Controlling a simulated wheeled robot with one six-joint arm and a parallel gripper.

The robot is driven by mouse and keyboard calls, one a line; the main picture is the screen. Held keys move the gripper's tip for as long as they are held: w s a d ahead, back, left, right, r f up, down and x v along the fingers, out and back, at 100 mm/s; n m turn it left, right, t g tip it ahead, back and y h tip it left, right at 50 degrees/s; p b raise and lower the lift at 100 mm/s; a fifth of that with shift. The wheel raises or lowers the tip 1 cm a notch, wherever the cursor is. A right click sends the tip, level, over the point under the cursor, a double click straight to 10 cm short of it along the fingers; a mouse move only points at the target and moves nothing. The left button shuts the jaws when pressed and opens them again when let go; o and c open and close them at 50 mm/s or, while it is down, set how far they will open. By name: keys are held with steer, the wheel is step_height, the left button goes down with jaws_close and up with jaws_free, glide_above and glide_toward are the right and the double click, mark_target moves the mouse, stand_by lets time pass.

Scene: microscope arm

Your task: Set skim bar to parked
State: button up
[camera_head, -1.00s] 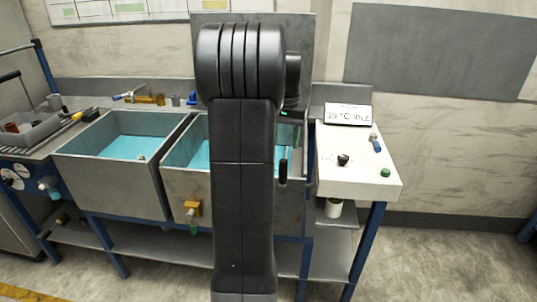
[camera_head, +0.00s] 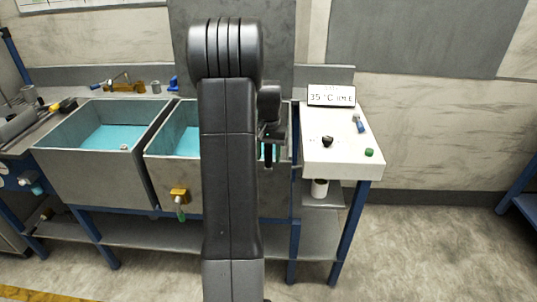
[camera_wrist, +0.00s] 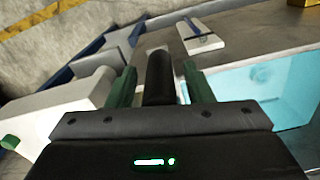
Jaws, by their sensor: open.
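A black upright handle (camera_head: 268,153) shows at the right end of the right basin, beside my arm. I take it for the skim bar's handle; the bar itself is not clearly seen. In the wrist view the black handle (camera_wrist: 158,76) stands between the two green fingers of my gripper (camera_wrist: 162,88). The fingers are open, one on each side, with gaps visible at their tips. In the head view my gripper (camera_head: 272,130) is at the handle, partly hidden behind my arm. The right basin (camera_head: 160,172) holds blue-green liquid. No parked mark is readable.
A white panel (camera_head: 345,160) right of the basin carries a black knob (camera_head: 328,141), a blue-handled switch (camera_head: 359,124) and a green button (camera_head: 369,152). A display (camera_head: 331,95) stands behind. The left basin (camera_head: 80,165) also holds liquid. Floor at right is clear.

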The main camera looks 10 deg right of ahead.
steer(key=shift+f, duration=0.2)
steer(key=shift+c, duration=0.2)
jaws_close()
steer(key=shift+w+a, duration=0.15)
steer(key=shift+a, duration=0.35)
steer(key=w+a+p, duration=0.1)
steer(key=w+a, duration=0.3)
steer(key=a, duration=0.9)
steer(key=w+a+p, duration=0.2)
steer(key=w+a, duration=0.2)
steer(key=a, duration=1)
steer(key=w+a+p, duration=0.2)
steer(key=w+a, duration=0.1)
steer(key=a, duration=1)
steer(key=shift+w+a+r, duration=0.2)
steer(key=shift+w+a, duration=0.2)
steer(key=shift+o, duration=0.2)
jaws_free()
steer(key=shift+a+f, duration=0.1)
steer(key=shift+a, duration=0.1)
